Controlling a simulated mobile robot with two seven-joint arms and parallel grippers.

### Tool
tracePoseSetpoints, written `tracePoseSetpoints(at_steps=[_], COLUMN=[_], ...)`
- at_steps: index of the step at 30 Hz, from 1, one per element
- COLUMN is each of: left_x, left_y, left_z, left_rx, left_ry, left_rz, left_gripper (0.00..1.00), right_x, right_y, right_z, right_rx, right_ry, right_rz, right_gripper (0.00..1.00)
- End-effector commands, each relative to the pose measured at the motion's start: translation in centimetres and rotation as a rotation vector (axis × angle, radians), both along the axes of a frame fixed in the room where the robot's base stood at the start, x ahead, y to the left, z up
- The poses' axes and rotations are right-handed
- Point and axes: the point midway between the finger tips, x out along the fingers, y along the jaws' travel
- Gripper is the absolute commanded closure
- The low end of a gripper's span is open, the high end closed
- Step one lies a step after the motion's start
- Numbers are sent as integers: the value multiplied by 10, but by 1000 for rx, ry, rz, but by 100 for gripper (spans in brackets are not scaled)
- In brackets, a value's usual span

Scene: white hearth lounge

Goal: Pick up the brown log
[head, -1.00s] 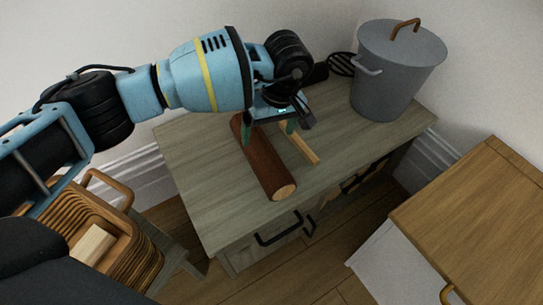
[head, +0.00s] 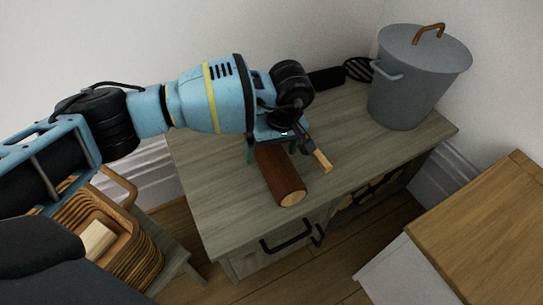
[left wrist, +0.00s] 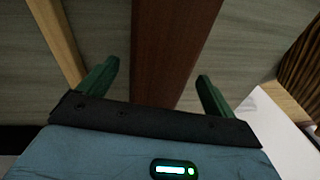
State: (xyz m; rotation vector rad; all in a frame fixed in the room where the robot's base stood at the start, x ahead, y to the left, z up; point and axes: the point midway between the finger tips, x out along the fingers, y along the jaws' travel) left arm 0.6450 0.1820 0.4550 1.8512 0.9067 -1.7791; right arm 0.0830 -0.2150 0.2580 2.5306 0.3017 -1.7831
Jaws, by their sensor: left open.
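The brown log (head: 279,178) lies on the grey-green wooden cabinet top (head: 220,190), its pale cut end facing the front. My left gripper (head: 271,150) is over the log's far part, pointing down, and hides that part. In the left wrist view the log (left wrist: 172,50) runs between the two green fingers of my left gripper (left wrist: 158,84), which are open with a gap on each side. Whether the fingertips reach down beside the log is hard to tell. My right gripper is not in view.
A thin pale wooden stick (head: 322,160) lies just right of the log. A grey lidded bin (head: 412,85) and a black slotted tool (head: 357,70) stand behind. A wicker basket (head: 140,250) holding a pale block (head: 97,238) is at left. A wooden-topped unit (head: 490,230) is at right.

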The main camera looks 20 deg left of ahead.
Motion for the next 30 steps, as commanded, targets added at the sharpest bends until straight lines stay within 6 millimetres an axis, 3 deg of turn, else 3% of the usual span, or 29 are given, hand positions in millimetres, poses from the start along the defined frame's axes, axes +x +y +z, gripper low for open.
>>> tracePoseSetpoints(at_steps=[3,10,27,30], left_x=[0,0,0,1], left_y=[2,2,2,1], left_z=[-13,-13,-13,-11], left_rx=[0,0,0,-1], left_ry=[1,0,0,-2], left_rz=[0,0,-1,0], left_gripper=[9,9,84,85], right_x=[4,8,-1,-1], right_y=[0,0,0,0], right_z=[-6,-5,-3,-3], right_rx=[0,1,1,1], right_ry=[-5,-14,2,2], right_rz=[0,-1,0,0], right_gripper=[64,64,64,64])
